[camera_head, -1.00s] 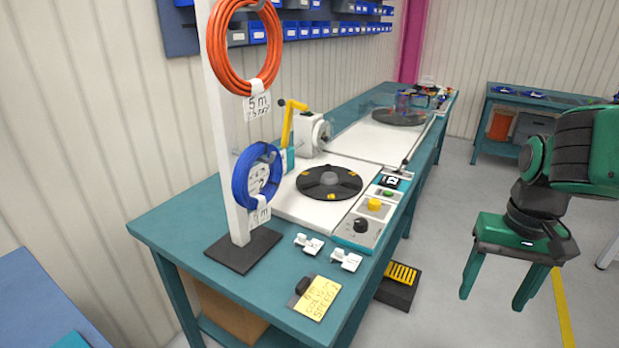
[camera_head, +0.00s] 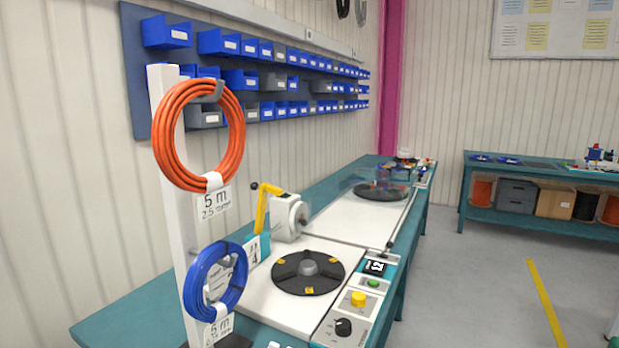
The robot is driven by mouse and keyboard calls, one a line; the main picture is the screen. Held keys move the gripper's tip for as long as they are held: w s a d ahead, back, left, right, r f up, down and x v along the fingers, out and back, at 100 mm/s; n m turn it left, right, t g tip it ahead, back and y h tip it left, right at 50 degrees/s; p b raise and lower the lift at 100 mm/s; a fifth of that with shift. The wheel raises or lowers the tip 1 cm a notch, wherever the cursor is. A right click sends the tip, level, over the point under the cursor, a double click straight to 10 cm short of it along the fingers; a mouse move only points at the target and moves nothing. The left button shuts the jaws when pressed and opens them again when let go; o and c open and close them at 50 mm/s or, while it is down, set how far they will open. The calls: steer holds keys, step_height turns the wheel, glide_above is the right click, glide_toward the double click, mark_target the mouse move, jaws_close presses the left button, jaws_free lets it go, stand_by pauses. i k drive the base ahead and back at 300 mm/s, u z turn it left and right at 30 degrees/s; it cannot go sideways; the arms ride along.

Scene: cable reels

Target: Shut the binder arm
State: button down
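A yellow arm (camera_head: 262,208) with a dark knob stands upright beside a white unit (camera_head: 287,217) on the bench, at the back left of the winding plate; it looks like the binder arm, raised. A card with a 4 stands at its foot. The black round winding plate (camera_head: 309,271) with a grey hub lies flat on the white machine bed, and no cable shows on it. My gripper is outside this view.
A white post (camera_head: 168,130) at the front left carries an orange cable coil (camera_head: 232,130) and a blue coil (camera_head: 190,285). A control panel (camera_head: 345,318) with yellow and black knobs lies right of the plate. Blue bins (camera_head: 240,78) line the wall. Floor on the right is clear.

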mark_target(264, 188)
steer(key=z, duration=1.55)
steer(key=i, duration=2.4)
steer(key=u, duration=3.75)
